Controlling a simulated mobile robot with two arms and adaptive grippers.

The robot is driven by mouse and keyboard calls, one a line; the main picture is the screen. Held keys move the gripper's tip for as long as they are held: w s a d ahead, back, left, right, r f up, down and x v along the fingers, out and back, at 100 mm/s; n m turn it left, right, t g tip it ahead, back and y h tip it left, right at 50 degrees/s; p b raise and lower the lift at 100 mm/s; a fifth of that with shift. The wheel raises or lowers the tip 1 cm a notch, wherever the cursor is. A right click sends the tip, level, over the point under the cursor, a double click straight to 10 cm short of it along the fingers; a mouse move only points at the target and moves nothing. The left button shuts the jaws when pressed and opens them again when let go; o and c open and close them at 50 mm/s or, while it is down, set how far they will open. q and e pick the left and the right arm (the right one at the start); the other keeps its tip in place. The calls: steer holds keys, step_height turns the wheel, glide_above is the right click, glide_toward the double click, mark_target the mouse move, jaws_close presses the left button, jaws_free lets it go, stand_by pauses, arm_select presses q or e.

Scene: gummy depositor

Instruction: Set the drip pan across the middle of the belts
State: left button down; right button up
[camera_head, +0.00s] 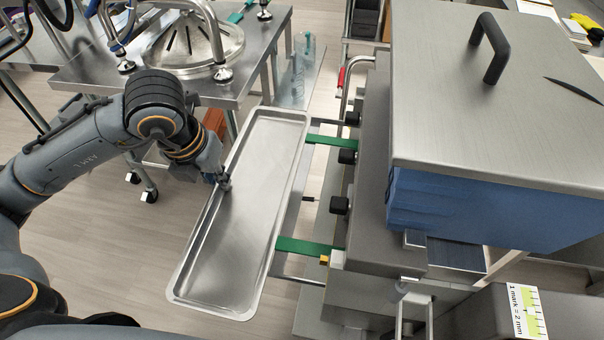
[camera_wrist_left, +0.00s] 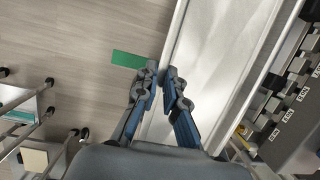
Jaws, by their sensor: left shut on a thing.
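The drip pan (camera_head: 245,205) is a long, shallow silver tray, empty, lying at a slant over the left part of the two green belts. My left gripper (camera_head: 223,181) is shut on its left long rim, near the middle; the left wrist view shows the fingers (camera_wrist_left: 162,82) pinching the rim of the pan (camera_wrist_left: 215,60). The far belt (camera_head: 328,140) and near belt (camera_head: 306,247) show to the pan's right. A green strip (camera_wrist_left: 128,60) shows left of the pan in the wrist view. I cannot tell whether the pan touches the belts. My right gripper is out of view.
The grey machine with a blue hopper (camera_head: 470,205) and lidded top (camera_head: 490,90) stands close right of the belts, with black knobs (camera_head: 339,205) facing the pan. A steel table (camera_head: 90,72) stands at the upper left. Floor is open below left.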

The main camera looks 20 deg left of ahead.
mark_target(233, 149)
arm_select(q)
steer(key=w+f+p, duration=0.1)
steer(key=w, duration=0.2)
steer(key=w+f+p, duration=0.1)
steer(key=w+f, duration=0.1)
steer(key=w, duration=0.1)
steer(key=w+f+p, duration=0.1)
steer(key=w, duration=0.2)
steer(key=shift+w+a+f+p, duration=0.25)
steer(key=shift+w+a+p, duration=0.05)
steer(key=shift+w+a, duration=0.1)
steer(key=w+p+x, duration=0.1)
steer(key=x, duration=0.8)
steer(key=shift+w+a+p, duration=0.3)
steer(key=shift+w+p, duration=0.05)
steer(key=shift+w, duration=0.1)
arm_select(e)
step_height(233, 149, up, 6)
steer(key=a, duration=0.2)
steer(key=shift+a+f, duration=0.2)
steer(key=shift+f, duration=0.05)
arm_select(q)
steer(key=c, duration=1.4)
jaws_free()
steer(key=shift+c, duration=0.2)
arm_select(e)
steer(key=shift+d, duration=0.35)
